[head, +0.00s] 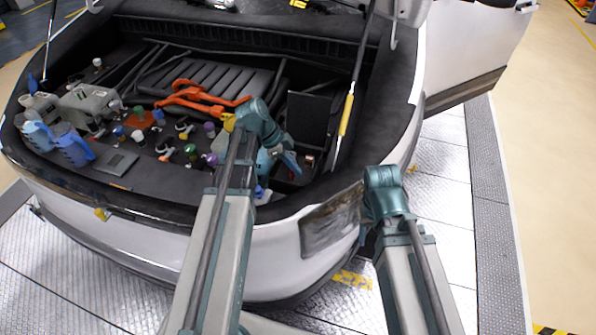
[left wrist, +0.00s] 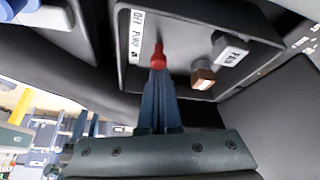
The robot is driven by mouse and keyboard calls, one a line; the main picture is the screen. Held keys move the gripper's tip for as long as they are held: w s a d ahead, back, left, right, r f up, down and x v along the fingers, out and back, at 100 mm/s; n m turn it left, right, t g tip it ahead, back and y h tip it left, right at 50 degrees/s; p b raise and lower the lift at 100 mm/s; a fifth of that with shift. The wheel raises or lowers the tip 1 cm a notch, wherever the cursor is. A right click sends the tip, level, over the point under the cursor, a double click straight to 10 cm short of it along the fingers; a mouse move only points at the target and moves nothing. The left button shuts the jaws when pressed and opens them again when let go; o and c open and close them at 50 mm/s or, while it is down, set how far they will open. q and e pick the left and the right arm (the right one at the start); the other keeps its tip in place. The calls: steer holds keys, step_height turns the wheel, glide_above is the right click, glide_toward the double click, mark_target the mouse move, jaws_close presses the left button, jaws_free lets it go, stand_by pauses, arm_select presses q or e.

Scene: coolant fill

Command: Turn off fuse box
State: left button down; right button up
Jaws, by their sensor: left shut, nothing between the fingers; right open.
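The fuse box is a dark panel (left wrist: 190,25) in the left wrist view, with a white label reading roughly "OFF PUMP". A red switch lever (left wrist: 157,56) and a second switch with a copper-brown tip (left wrist: 203,78) stick out of it. My left gripper (left wrist: 158,74) is shut and empty, its fingertips right at the red lever; contact cannot be told for sure. In the head view my left gripper (head: 291,164) reaches into the right side of the car's bay, by a black upright lid (head: 308,122). My right gripper is hidden behind its own arm.
Orange hoses or handles (head: 200,97), several coloured caps and blue jugs (head: 70,149) fill the bay's left and middle. A prop rod with a yellow grip (head: 346,115) stands just right of the left gripper. The car's front edge lies under my left arm.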

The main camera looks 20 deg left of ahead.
arm_select(q)
steer(key=shift+a, duration=0.35)
steer(key=shift+r, duration=0.15)
steer(key=shift+r+p, duration=0.75)
steer(key=shift+p, duration=0.1)
